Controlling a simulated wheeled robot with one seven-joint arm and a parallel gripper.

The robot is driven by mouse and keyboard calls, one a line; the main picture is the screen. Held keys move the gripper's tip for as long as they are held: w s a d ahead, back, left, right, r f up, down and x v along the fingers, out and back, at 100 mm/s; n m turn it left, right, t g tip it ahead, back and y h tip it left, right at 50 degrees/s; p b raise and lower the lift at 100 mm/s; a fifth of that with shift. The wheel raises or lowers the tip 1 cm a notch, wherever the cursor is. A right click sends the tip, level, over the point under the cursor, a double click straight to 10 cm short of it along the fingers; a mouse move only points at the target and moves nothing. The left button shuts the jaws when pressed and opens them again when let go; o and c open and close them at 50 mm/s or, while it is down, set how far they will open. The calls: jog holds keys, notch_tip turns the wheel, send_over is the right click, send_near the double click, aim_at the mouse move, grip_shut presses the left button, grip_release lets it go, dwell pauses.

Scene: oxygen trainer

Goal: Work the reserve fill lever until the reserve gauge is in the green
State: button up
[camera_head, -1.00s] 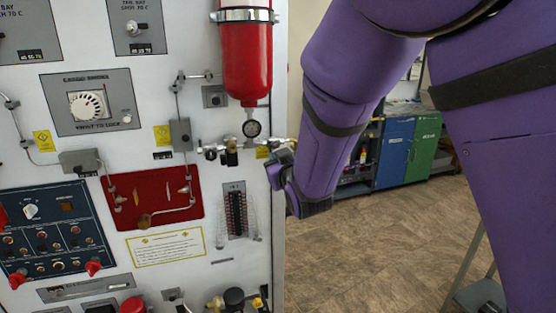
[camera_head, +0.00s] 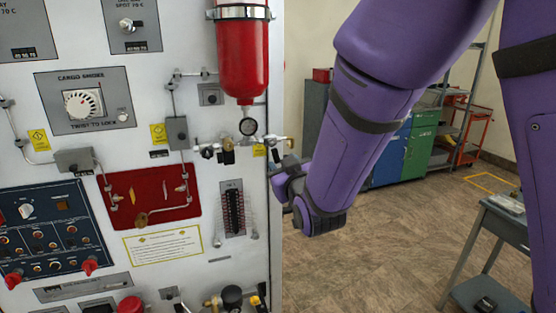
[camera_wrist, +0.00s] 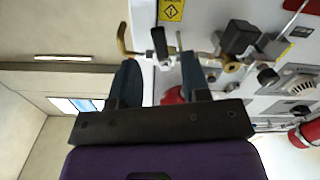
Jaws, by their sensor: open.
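A small round gauge (camera_head: 248,127) with a dark rim sits under a red cylinder (camera_head: 242,55) on the white panel; its needle is too small to read. A pipe with brass and metal fittings (camera_head: 228,151) runs below it. I cannot tell for certain which fitting is the reserve fill lever. My gripper (camera_head: 279,170) is at the panel's right edge, just below the pipe's right end. In the wrist view my gripper (camera_wrist: 158,78) is open, with a gap between its fingers. A brass hook-shaped piece (camera_wrist: 124,38) and a metal fitting (camera_wrist: 160,42) lie beyond the fingertips, apparently untouched.
The panel also carries a red plate with thin piping (camera_head: 150,197), a cargo smoke dial (camera_head: 82,104) and a blue switch board (camera_head: 50,235). A grey cart (camera_head: 495,220) stands at the right. The floor (camera_head: 390,255) between is clear.

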jog(key=v, duration=0.5)
